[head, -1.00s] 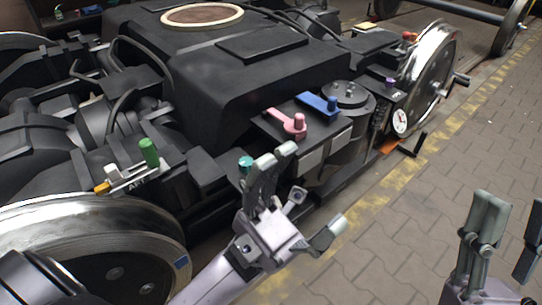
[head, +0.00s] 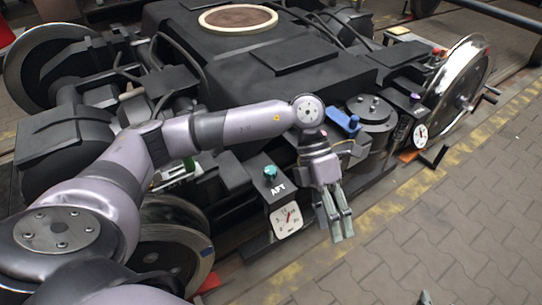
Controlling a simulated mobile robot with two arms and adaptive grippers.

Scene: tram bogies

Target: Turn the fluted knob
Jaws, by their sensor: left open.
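A small teal knob (head: 270,172) stands on a dark box marked AFT, above a white gauge. A purple knob (head: 414,97) stands on a box near the right wheel, also above a gauge. Both are too small to make out fluting clearly. My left gripper (head: 338,225) is open and empty, fingers pointing down, to the right of the AFT gauge and apart from both knobs. Only a fingertip of my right gripper (head: 425,297) shows at the bottom edge.
The AFT gauge (head: 287,220) faces forward below the teal knob. A blue handle (head: 343,120) lies just behind my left wrist. The paved floor (head: 450,220) at the front right is clear.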

